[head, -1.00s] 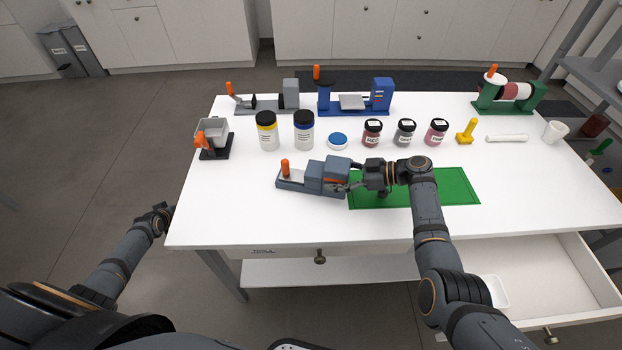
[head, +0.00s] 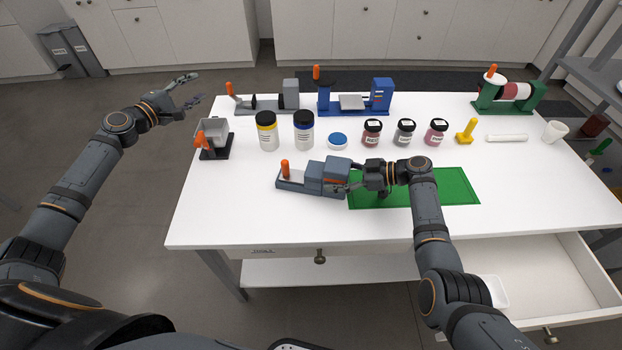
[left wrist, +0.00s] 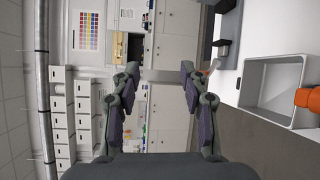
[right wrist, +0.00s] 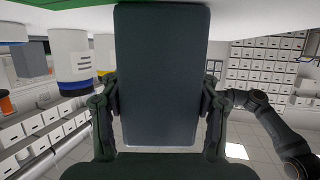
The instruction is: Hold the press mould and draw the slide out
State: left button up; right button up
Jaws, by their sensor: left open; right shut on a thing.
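The press mould (head: 335,172) is a blue-grey block on the front middle of the table. Its lower slide part (head: 300,184) sticks out to the left and bears an upright orange knob (head: 285,168). My right gripper (head: 360,174) is shut on the right end of the mould. In the right wrist view a dark block of the mould (right wrist: 160,75) fills the space between the fingers. My left gripper (head: 190,88) is open and empty, raised beyond the table's left edge, apart from the mould. In the left wrist view its fingers (left wrist: 160,70) stand wide apart.
A grey bin-shaped device (head: 211,130) with an orange handle stands at the table's left edge, near my left gripper. Jars, including a yellow-banded one (head: 267,131), form a row behind the mould. A green mat (head: 455,187) lies under my right arm. Table left of the slide is clear.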

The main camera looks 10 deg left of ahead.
pick_arm(q)
jog(key=s+d+f+n+g+h, duration=0.2)
jog(key=s+d+f+n+h, duration=0.3)
jog(key=d+f, duration=0.55)
jog(key=n+g+h, duration=0.1)
jog(key=n+h, duration=0.2)
jog(key=n, duration=0.2)
send_near(285, 164)
jog(key=x, duration=0.7)
jog(key=f+x, duration=0.1)
jog(key=x, duration=0.2)
jog(key=shift+w+a+f, duration=0.1)
jog(key=shift+w+a, duration=0.1)
jog(key=shift+w, duration=0.4)
grip_shut()
